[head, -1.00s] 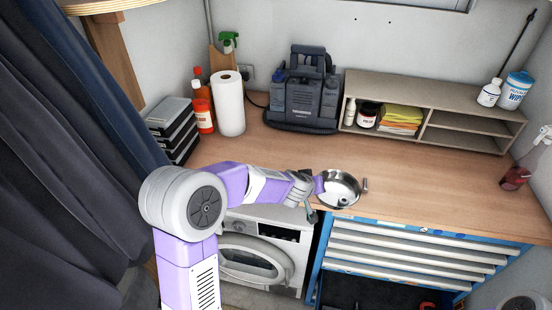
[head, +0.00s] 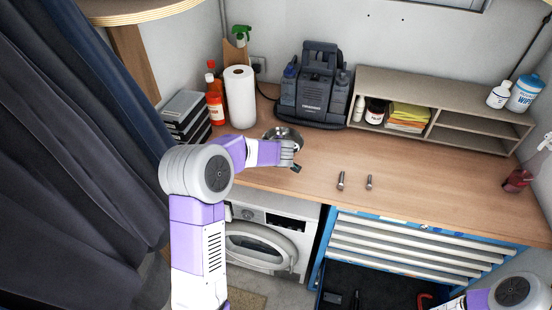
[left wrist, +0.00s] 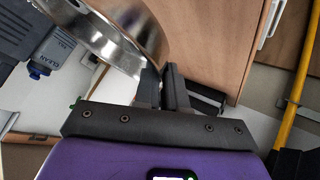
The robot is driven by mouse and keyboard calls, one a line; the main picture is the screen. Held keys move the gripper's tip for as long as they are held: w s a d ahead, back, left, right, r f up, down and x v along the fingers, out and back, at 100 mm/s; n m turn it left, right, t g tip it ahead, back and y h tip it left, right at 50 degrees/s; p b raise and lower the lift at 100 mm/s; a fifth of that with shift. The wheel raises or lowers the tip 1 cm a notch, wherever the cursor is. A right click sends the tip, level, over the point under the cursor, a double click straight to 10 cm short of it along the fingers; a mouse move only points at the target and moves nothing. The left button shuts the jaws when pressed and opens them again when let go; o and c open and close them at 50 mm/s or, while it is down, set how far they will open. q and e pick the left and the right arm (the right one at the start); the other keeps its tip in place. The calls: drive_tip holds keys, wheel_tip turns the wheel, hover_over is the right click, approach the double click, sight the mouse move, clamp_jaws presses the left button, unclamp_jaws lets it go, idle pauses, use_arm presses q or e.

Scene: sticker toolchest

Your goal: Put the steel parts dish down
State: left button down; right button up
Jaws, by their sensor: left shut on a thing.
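The steel parts dish (head: 283,133) is a shiny round bowl over the back left of the wooden worktop (head: 430,190), in front of the black machine. It also shows at the top of the left wrist view (left wrist: 146,28). My left gripper (head: 291,152) is at the dish's near side, shut on its rim. The fingers (left wrist: 162,84) meet the dish's edge in the left wrist view. My arm hides part of the dish, and I cannot tell whether its base touches the worktop. My right gripper is not in view; only part of that arm shows at lower right.
Two small metal pieces (head: 341,180) (head: 369,182) lie near the front edge. The black machine (head: 312,90), paper roll (head: 239,97), orange bottle (head: 215,106) and black cases (head: 186,118) stand behind and left. A shelf (head: 440,110) is at the back right. The middle right worktop is clear.

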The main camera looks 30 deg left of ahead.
use_arm(q)
wheel_tip(320, 180, down, 8)
drive_tip(key=shift+w+f+b, duration=0.1)
drive_tip(key=shift+b, duration=0.8)
drive_tip(key=c, duration=1.2)
unclamp_jaws()
